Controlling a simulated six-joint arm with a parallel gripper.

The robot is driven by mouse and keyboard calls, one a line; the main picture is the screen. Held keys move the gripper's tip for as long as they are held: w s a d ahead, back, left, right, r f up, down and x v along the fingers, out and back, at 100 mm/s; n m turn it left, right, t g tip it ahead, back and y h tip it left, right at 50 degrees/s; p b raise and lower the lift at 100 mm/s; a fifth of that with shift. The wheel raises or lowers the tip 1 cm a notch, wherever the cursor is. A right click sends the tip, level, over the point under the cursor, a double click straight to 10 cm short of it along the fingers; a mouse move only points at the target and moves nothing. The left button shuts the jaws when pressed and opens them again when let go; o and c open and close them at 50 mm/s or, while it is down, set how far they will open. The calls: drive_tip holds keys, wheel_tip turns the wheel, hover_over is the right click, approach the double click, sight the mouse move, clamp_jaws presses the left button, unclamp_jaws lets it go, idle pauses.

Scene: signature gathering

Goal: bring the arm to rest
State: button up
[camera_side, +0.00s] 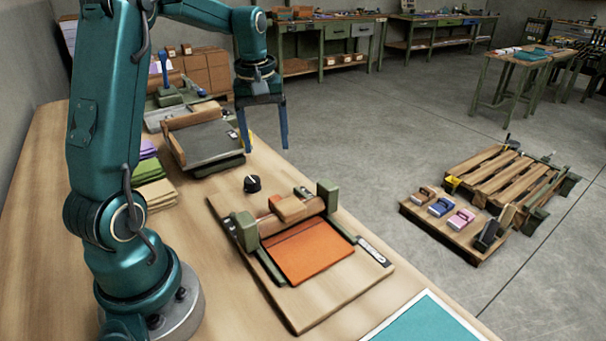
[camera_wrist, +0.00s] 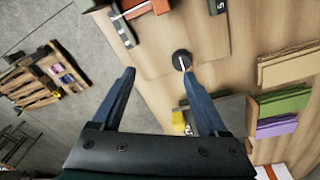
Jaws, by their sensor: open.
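My gripper (camera_side: 264,125) hangs from the teal arm above the far right edge of the wooden bench (camera_side: 75,270), with its two blue fingers apart and nothing between them. In the wrist view the open fingers (camera_wrist: 157,85) point toward the bench's edge and the floor. A black knob with a white line (camera_side: 252,183) stands on the bench below and nearer the side camera than my gripper; it also shows in the wrist view (camera_wrist: 182,61), beyond the fingertips.
A wooden board with green rails and an orange sheet (camera_side: 308,252) lies in front. A grey press-like tray (camera_side: 205,143) stands behind the knob. Folded purple and green stacks (camera_side: 148,172) lie left. A pallet with coloured blocks (camera_side: 450,218) is on the floor. Air around my gripper looks clear.

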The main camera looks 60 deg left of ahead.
drive_tip(key=s+d+r+m+t, duration=0.2)
drive_tip(key=d+r+m, duration=0.1)
drive_tip(key=d, duration=0.4)
drive_tip(key=s+d+r+m+t, duration=0.1)
drive_tip(key=s+d+r+m, duration=0.25)
drive_tip(key=d, duration=0.25)
drive_tip(key=s+d+f+m+t, duration=0.1)
drive_tip(key=s+d+f+m, duration=0.2)
drive_tip(key=s+d+m, duration=0.2)
drive_tip(key=shift+s+d+f+m+h, duration=0.2)
drive_tip(key=shift+s+m+h, duration=0.3)
drive_tip(key=shift+s, duration=0.4)
